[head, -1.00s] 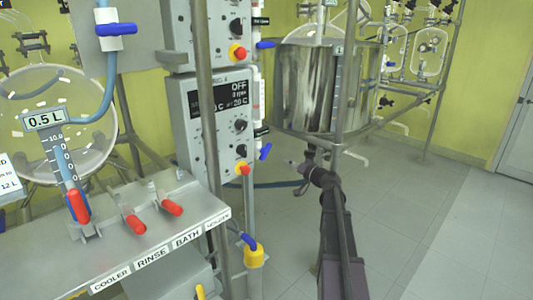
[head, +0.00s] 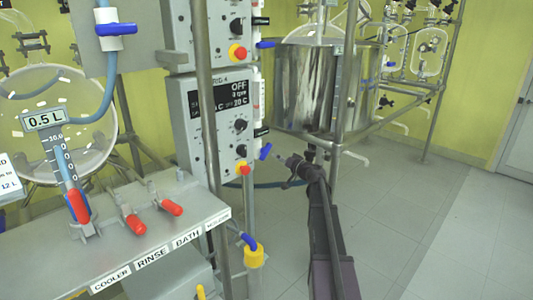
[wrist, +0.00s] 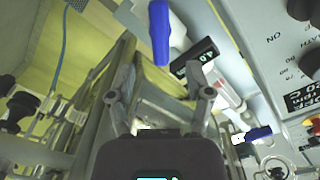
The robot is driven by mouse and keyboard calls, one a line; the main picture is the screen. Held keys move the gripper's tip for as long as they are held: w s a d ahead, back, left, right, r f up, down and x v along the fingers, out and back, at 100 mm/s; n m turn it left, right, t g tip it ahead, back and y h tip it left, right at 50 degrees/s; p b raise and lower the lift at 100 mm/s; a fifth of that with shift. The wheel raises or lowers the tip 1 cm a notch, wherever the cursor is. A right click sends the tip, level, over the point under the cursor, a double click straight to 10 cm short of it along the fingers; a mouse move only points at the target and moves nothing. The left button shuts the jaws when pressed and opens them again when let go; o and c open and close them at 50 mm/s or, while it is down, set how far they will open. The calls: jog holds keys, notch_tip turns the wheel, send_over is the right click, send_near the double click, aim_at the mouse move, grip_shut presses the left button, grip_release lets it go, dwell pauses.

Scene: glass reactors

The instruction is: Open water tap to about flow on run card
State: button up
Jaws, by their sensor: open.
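Several tap handles are in view. Three red ones stand on the steel bench in the head view: one (head: 78,205) below a flow tube (head: 62,160) with a "0.5 L" sign, and two (head: 135,223) (head: 171,207) beside it. A blue lever (head: 265,151) sits on the pipe right of the control box. My gripper (head: 284,162) is just right of and below that lever, apart from it. In the wrist view my gripper (wrist: 162,95) is open and empty, with a blue lever (wrist: 159,32) ahead of it. I cannot tell which tap is the water tap.
A partly cut-off card (head: 10,178) is at the left. The control box (head: 215,120) and a steel post (head: 207,100) stand left of my gripper. A steel vessel (head: 310,85) is behind. Floor at right is clear.

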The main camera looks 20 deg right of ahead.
aim_at(268, 152)
jog(key=x, duration=0.7)
jog(key=shift+w+a, duration=0.1)
jog(key=shift+w, duration=0.15)
grip_shut()
